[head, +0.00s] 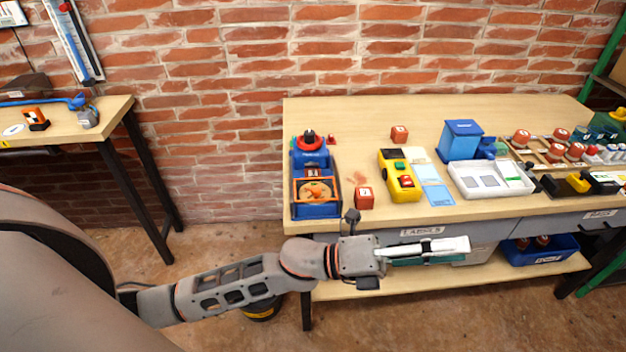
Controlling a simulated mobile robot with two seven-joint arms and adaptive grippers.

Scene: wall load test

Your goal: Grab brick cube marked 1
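A small red-brown brick cube (364,197) with a white mark sits near the front edge of the wooden workbench (345,110), right of a blue machine. A second brick cube (400,133) with a light mark sits farther back. The marks are too small to read surely. My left gripper (466,248) is in front of the bench's front edge, right of and nearer than the front cube, pointing right. It touches neither cube. Its fingers look close together, but their gap is not clear. My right gripper is not in view.
The blue machine (316,209) stands left of the front cube. A yellow tester (401,181), blue box (461,140) and white tray (463,187) stand to the right. Several round red pieces crowd the right end.

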